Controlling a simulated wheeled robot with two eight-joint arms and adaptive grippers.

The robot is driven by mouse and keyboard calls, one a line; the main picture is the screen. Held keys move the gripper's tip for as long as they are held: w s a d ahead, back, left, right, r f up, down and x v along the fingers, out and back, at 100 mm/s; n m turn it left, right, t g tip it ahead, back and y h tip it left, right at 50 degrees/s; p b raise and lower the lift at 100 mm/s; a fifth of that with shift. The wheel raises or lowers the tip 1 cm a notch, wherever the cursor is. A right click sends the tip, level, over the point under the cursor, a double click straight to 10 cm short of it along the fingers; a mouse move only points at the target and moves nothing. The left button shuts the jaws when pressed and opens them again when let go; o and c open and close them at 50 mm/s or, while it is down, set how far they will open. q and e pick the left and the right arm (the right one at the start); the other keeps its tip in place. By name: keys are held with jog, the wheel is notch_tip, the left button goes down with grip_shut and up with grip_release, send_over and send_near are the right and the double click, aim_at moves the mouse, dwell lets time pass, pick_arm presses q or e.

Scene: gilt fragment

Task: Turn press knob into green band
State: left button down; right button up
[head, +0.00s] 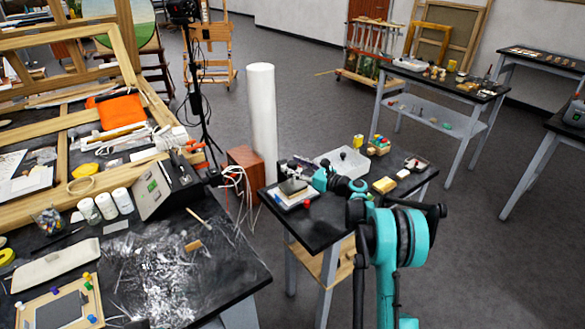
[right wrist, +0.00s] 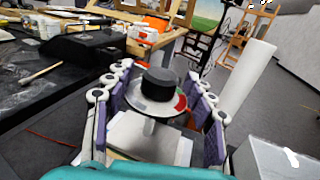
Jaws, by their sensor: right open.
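The press knob (right wrist: 159,84) is a black cylinder on a pale round dial in the right wrist view. The dial has a red patch (right wrist: 181,103) on its right side and some green beside it, partly blurred; where the knob points is too small to tell. A pale block (right wrist: 142,138) lies below the dial. My right gripper (right wrist: 157,76) is open, with its purple-padded fingers on either side of the knob and visible gaps between. In the head view the right gripper (head: 303,165) is above the press on the small black table, hiding most of the knob. My left gripper is not seen.
A cluttered workbench (head: 235,270) is at the left.

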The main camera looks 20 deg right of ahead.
jog(key=shift+w+a, duration=0.25)
jog(key=shift+w, duration=0.1)
jog(key=c, duration=1.2)
jog(key=shift+h, duration=0.3)
